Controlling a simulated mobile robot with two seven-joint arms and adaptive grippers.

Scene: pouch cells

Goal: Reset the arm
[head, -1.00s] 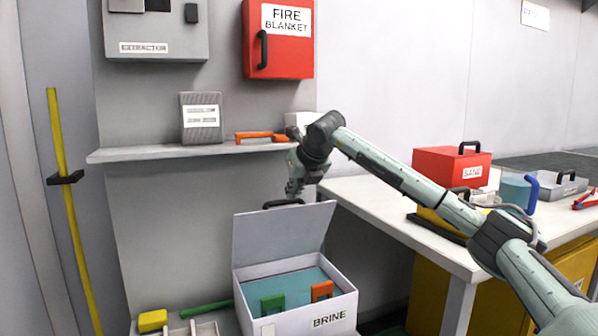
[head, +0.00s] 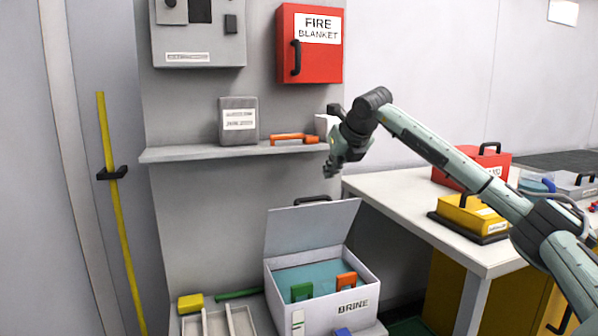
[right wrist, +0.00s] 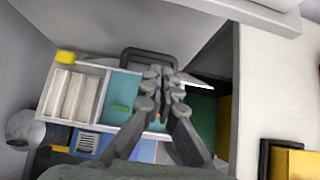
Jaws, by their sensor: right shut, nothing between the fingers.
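My right arm comes in from the right in the head view. In the right wrist view the gripper (right wrist: 166,82) is shut and holds nothing. The white brine box (head: 322,300) stands below with its lid (head: 312,228) raised. A green tab (head: 301,291) and an orange tab (head: 346,281) show in its blue liquid. My left gripper is not in view.
The wall shelf (head: 185,154) holds a grey box (head: 238,120) and an orange tool (head: 292,139). The white bench (head: 400,195) at right carries a yellow case (head: 472,216) and a red sand box (head: 470,172). A red fire blanket box (head: 311,65) hangs above.

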